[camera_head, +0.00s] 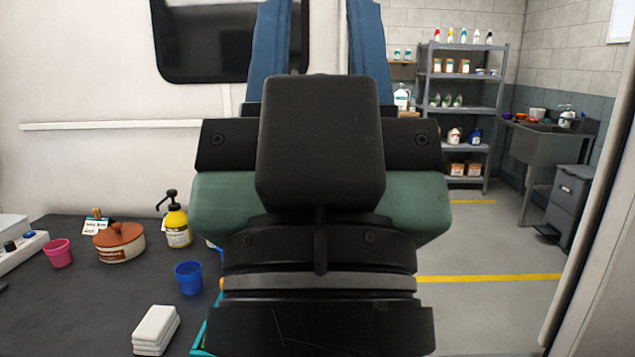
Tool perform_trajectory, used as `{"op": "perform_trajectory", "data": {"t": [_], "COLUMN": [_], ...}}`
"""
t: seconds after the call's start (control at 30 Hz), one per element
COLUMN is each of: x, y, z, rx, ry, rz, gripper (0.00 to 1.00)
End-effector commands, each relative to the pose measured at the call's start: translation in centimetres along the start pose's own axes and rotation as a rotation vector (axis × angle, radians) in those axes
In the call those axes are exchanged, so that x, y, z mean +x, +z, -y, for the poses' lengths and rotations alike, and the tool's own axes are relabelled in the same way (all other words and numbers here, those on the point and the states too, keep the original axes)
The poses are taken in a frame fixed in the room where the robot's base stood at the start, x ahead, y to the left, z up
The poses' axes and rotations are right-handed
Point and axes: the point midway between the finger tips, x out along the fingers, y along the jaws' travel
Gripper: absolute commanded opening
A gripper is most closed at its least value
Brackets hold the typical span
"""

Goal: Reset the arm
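My gripper (320,45) is large in the middle of the head camera view, close to the camera. Its two blue fingers point up and stand wide apart, one on each side, with their upper ends cut off by the top edge. Only wall and window show between the visible parts of the fingers, and nothing is held there. My black and green wrist fills the centre and hides what lies behind it.
A dark counter (75,300) at left bears a pink cup (58,254), a lidded pot (119,245), a yellow pump bottle (177,228), a blue cup (188,278) and stacked white cloths (156,328). At right are a stocked shelf (462,108), a sink (545,145) and open floor.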

Motion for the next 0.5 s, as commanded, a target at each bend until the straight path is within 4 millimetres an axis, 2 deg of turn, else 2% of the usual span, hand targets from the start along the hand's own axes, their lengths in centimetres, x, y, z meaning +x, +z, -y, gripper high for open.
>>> {"op": "perform_trajectory", "data": {"t": [0.03,0.2,0.33,0.5], "x": [2.5,6.3,8.7,10.3], "y": [-2.3,-5.8,-7.9,-9.4], "z": [0.0,0.1,0.1,0.1], "rx": [0.000,0.000,0.000,0.000], "ry": [-0.001,-0.001,-0.002,-0.002], "rz": [0.002,0.004,0.006,0.007], "gripper": [0.36,0.36,0.36,0.36]}}
